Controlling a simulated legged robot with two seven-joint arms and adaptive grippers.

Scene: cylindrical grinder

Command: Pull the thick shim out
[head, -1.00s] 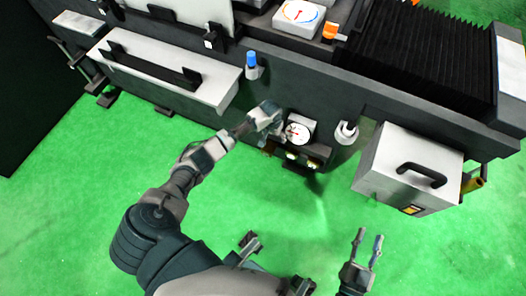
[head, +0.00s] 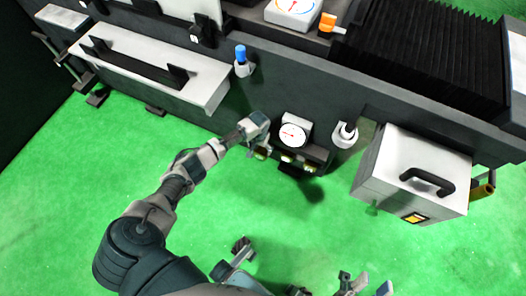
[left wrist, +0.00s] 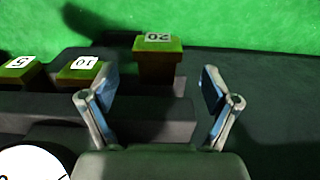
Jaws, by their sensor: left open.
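The thickest-looking shim is the yellow-green block marked 20 (left wrist: 158,57), beside thinner-looking blocks marked 10 (left wrist: 80,72) and 5 (left wrist: 20,70) in a dark stepped holder (left wrist: 150,110). The 20 block stands higher than the other two. My left gripper (left wrist: 160,90) is open, its two fingers spread to either side of the 20 block, with nothing between the pads. The block appears ahead of the fingertips, apart from them. In the head view my left gripper (head: 258,140) is at the holder's left end and partly hides it. My right gripper (head: 372,283) is open and empty, low in the picture.
A white dial gauge (head: 293,133) sits right behind the holder, close to my left gripper. A blue-capped knob (head: 241,58) and a black-topped knob (head: 346,132) flank it on the machine. A grey box with a handle (head: 412,172) stands right. The green floor (head: 200,230) in front is clear.

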